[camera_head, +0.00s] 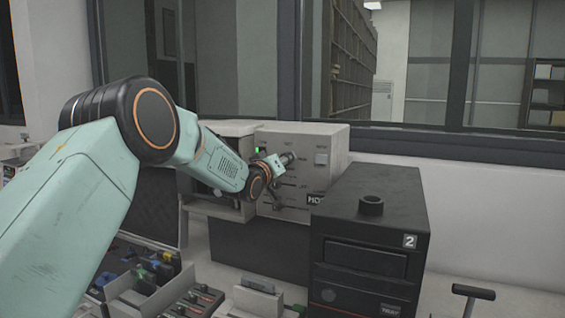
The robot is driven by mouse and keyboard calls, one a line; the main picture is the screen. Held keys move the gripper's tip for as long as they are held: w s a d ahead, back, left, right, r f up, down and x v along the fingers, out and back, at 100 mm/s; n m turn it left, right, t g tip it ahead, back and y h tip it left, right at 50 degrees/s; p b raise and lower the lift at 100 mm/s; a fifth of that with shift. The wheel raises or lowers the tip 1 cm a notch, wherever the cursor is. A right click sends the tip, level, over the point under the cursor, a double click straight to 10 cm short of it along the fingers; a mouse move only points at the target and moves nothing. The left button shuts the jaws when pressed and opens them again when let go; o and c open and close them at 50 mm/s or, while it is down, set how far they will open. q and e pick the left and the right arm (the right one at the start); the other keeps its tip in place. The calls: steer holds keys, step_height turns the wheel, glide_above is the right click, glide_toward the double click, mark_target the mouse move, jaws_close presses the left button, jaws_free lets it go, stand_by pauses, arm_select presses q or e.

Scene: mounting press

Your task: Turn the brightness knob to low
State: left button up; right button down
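A light grey control box (333,147) stands on the back of the bench, below the window. Its front panel carries small labels, slots and a lit green indicator (257,150). The labels are too small to read, so I cannot tell which control is the brightness knob. My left arm comes in from the left, and my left gripper (284,160) is at the upper middle of this panel. It covers part of the panel, and a knob there may be hidden behind it. I cannot tell whether its fingers are open, shut or touching a control. My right gripper is not in view.
A black machine (392,204) marked 2 stands right of and in front of the control box. Trays with coloured small parts (150,272) lie at the lower left. A dark T-shaped handle (473,292) rises at the lower right. The window is behind.

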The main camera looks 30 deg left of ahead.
arm_select(q)
steer(key=shift+f+n, duration=0.1)
steer(key=shift+n, duration=0.2)
steer(key=o, duration=1.2)
steer(key=shift+d, duration=0.1)
steer(key=shift+c, duration=0.2)
steer(key=shift+s, duration=0.1)
steer(key=s, duration=1.2)
steer(key=shift+d, duration=0.3)
steer(key=shift+w, duration=0.15)
